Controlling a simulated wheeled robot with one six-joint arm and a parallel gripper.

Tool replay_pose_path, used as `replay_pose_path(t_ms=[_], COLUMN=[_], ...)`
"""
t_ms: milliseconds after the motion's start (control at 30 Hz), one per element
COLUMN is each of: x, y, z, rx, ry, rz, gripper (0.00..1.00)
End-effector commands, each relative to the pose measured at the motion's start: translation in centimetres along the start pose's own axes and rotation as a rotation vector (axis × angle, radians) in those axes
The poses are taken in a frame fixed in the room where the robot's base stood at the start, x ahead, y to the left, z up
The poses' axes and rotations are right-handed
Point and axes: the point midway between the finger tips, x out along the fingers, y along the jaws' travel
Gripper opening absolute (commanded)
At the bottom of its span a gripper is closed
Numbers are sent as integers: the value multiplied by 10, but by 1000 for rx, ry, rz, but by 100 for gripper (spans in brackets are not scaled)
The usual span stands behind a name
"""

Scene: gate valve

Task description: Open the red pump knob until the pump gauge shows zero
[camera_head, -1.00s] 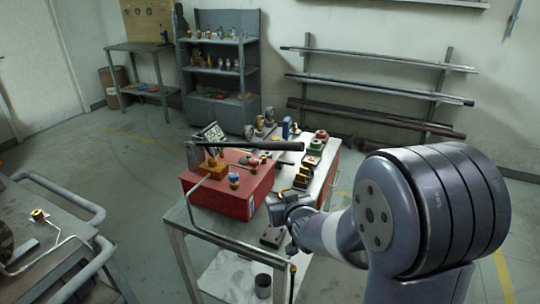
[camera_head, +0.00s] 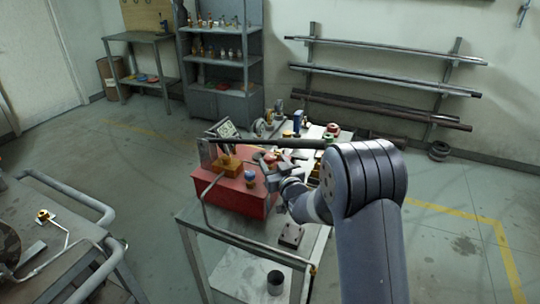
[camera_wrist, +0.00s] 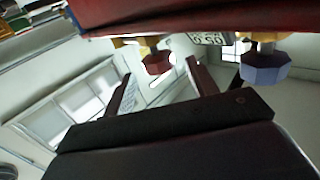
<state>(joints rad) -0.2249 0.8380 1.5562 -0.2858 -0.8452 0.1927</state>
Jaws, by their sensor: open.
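The red pump box (camera_head: 228,190) stands on the bench in the head view. A blue knob (camera_head: 250,174) sits on its front. My gripper (camera_head: 268,168) is at the box's right side, its fingers pointing left towards the box. In the tilted wrist view the box's red edge (camera_wrist: 200,14) runs along the top. The small red knob (camera_wrist: 157,62) shows between my two open, empty fingers (camera_wrist: 160,85); I cannot tell if they touch it. The blue knob (camera_wrist: 265,66) is to its right. A gauge display (camera_wrist: 209,38) is partly visible, its digits inverted and unclear.
A dark bar (camera_head: 270,142) lies across above the box, close to my gripper. A bent grey pipe (camera_head: 230,236) runs along the bench front. Small valves and fittings crowd the bench behind. A black block (camera_head: 291,236) lies at the front right.

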Motion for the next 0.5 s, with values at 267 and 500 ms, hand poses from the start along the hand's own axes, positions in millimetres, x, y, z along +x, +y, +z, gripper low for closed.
replay_pose_path(t_ms=[267,500], x=[30,36], y=[0,0], z=[0,0], rx=[0,0], ry=[0,-1], rz=[0,1], gripper=[55,55])
